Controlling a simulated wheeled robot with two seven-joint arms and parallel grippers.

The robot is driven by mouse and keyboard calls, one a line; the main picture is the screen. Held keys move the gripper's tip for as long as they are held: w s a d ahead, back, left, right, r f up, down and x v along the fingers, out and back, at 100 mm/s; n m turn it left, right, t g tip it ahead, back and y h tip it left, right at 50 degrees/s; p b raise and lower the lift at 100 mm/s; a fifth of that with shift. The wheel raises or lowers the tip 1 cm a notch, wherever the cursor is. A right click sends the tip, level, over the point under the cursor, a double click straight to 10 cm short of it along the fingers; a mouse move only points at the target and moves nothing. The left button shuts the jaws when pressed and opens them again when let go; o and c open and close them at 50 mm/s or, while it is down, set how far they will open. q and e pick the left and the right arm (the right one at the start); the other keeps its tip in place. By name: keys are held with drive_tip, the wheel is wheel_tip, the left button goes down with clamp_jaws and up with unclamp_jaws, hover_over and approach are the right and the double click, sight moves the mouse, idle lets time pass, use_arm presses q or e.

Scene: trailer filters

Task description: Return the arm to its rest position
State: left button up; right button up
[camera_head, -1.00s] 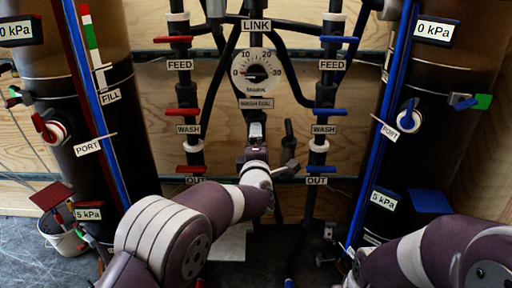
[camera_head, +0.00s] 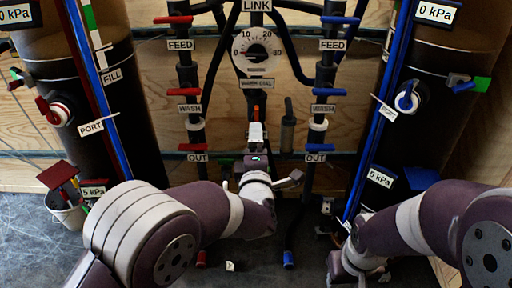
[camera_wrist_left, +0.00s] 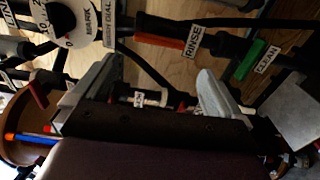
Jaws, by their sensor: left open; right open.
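My left arm comes in from the left in the head view. Its gripper (camera_head: 256,134) points toward the pipe panel, below the dial (camera_head: 257,53), and its fingers are small there. In the left wrist view the two grey fingers (camera_wrist_left: 152,92) stand wide apart with nothing gripped; pipework shows behind the gap. My right arm enters at the lower right, bent downward. Its gripper (camera_head: 345,268) hangs low near the foot of the right tank (camera_head: 435,110), empty as far as I see; its fingertips are hard to make out.
The left tank (camera_head: 95,100) and right tank flank the panel. Red valve handles (camera_head: 184,92) and blue ones (camera_head: 323,108) stick out from the pipes. A white bucket (camera_head: 68,215) stands on the floor at left.

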use_arm(q)
drive_tip(key=shift+s+f, duration=0.1)
drive_tip(key=shift+s, duration=1.15)
drive_tip(key=s+d+f+m+g+h+p, duration=0.15)
drive_tip(key=s+f+m+g+h, duration=0.25)
drive_tip(key=s+f+m+g, duration=0.6)
drive_tip(key=s+a+m+g+y+p, duration=0.35)
drive_tip(key=s+a+m+g, duration=0.5)
drive_tip(key=s+a, duration=0.6)
drive_tip(key=a+r+t+p, duration=0.1)
drive_tip(key=a+r+p, duration=0.1)
drive_tip(key=r+p, duration=1.7)
drive_tip(key=w+a+r+t+p, duration=0.1)
drive_tip(key=a+r+p, duration=0.2)
drive_tip(key=r+p, duration=1.6)
drive_tip(key=shift+w+r, duration=0.3)
drive_tip(key=shift+r, duration=0.15)
